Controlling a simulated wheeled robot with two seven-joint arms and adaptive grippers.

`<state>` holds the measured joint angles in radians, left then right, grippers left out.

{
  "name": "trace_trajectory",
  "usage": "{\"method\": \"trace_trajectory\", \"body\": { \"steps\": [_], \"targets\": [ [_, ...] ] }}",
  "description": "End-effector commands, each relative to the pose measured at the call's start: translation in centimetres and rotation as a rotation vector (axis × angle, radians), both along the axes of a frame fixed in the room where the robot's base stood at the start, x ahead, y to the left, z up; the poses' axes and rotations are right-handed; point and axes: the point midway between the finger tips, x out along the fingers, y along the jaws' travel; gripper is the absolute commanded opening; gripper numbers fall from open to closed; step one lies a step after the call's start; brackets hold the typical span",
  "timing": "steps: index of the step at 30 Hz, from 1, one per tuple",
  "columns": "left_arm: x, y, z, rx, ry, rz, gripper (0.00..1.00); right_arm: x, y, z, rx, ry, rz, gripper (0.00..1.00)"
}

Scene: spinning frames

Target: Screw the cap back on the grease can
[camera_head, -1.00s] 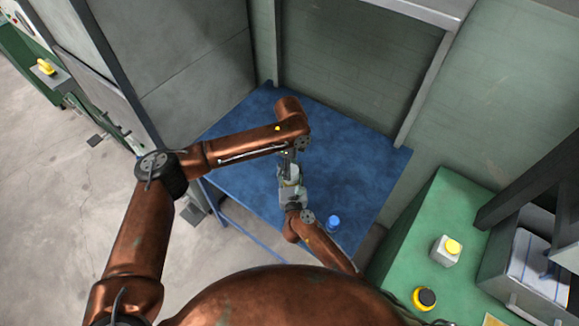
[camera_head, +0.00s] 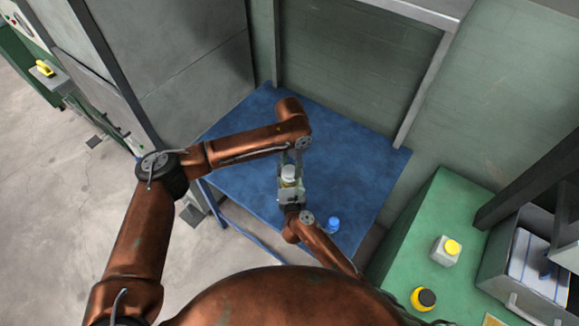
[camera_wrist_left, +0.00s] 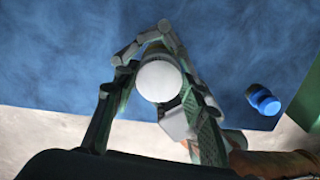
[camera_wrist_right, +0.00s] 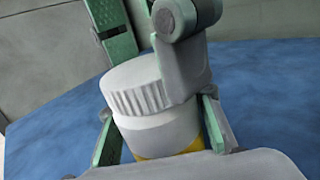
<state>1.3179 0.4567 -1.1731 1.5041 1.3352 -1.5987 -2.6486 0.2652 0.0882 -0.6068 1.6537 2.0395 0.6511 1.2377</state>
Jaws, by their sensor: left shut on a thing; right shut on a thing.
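The white ribbed cap (camera_wrist_right: 140,88) sits on top of the grease can (camera_wrist_right: 158,132), a white body with a yellow band lower down. Whether the cap's threads are engaged cannot be seen. My right gripper (camera_head: 290,196) is shut around the can and holds it upright above the table. My left gripper (camera_head: 291,161) comes from above, with its fingers on the sides of the cap (camera_wrist_left: 160,81). In the left wrist view the cap shows as a round white disc between the left fingers. The can's lower part is hidden by the right gripper.
A blue table (camera_head: 240,140) lies below both grippers. A small blue cylindrical object (camera_head: 333,224) stands near its right front edge. Walls and a frame close off the back.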

Motion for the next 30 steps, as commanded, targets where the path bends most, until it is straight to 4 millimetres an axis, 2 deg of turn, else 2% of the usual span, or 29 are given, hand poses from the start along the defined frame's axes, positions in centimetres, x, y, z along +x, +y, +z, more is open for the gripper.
{"method": "trace_trajectory", "body": {
  "steps": [3, 6, 16, 17, 23, 30],
  "targets": [
    [0.20, 0.14, 0.15, 0.002, -0.005, -0.156, 0.32, -0.01, -0.08, -0.06, 0.000, 0.001, -0.002, 0.00],
    [0.19, 0.15, 0.15, 0.002, -0.005, -0.229, 0.32, 0.00, -0.10, -0.07, 0.000, 0.001, -0.002, 0.00],
    [0.20, 0.21, 0.14, 0.003, -0.005, -0.251, 0.32, 0.01, -0.16, -0.09, 0.000, 0.001, -0.003, 0.00],
    [0.20, 0.22, 0.13, 0.003, -0.005, -0.251, 0.41, 0.01, -0.17, -0.09, 0.000, 0.002, -0.003, 0.00],
    [0.12, 0.15, 0.09, 0.003, -0.003, -0.251, 0.55, 0.02, -0.16, -0.05, -0.001, 0.001, -0.003, 0.00],
    [0.01, 0.06, 0.03, 0.001, -0.002, -0.252, 0.56, 0.04, -0.11, 0.01, -0.001, 0.000, -0.002, 0.00]
  ]
}}
